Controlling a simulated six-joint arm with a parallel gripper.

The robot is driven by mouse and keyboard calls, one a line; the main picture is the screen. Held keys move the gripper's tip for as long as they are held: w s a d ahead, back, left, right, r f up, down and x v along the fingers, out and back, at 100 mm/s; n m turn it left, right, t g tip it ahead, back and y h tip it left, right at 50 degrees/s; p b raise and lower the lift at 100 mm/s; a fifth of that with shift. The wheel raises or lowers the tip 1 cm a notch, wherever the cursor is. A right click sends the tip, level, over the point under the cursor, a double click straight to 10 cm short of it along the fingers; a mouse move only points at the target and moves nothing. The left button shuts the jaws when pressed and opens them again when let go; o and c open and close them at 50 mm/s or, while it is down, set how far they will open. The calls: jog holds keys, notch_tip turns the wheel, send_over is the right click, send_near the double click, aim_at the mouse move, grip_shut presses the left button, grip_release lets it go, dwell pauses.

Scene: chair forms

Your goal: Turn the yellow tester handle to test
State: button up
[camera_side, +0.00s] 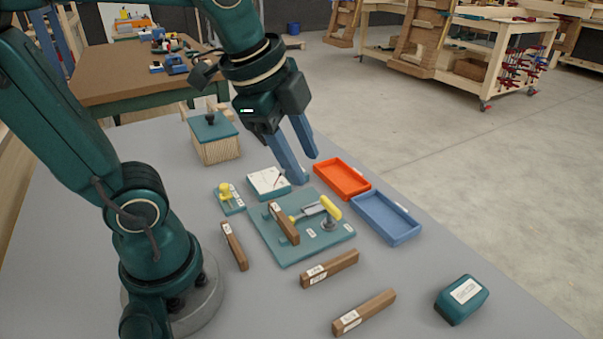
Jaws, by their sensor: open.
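The yellow tester handle (330,207) is on a metal lever with a round pivot on the teal tester plate (290,254). The handle points toward the back of the plate, up in the picture. A brown wooden piece with a white label (284,224) stands on the left part of the plate, beside the lever. My gripper (306,170) has blue fingers, is open and empty, and hangs above and behind the plate, up and left of the handle. The fingers appear apart from the handle. Small labels on the plate are too small to read.
An orange tray (342,166) and a blue tray (408,231) lie right of the plate. A white dial box (268,170) sits behind it, a yellow knob (225,191) left. Loose wooden pieces (330,268) lie in front, a teal box (462,300) at right.

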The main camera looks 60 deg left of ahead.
jog(key=w+a+f+m+g, duration=0.2)
jog(key=w+m, duration=0.3)
jog(key=w, duration=0.1)
jog(key=m+g, duration=0.2)
send_over(331, 204)
notch_tip(331, 204, down, 6)
jog(key=shift+w+f, duration=0.1)
jog(key=shift+f+g, duration=0.3)
jog(key=shift+f, duration=2.5)
grip_shut()
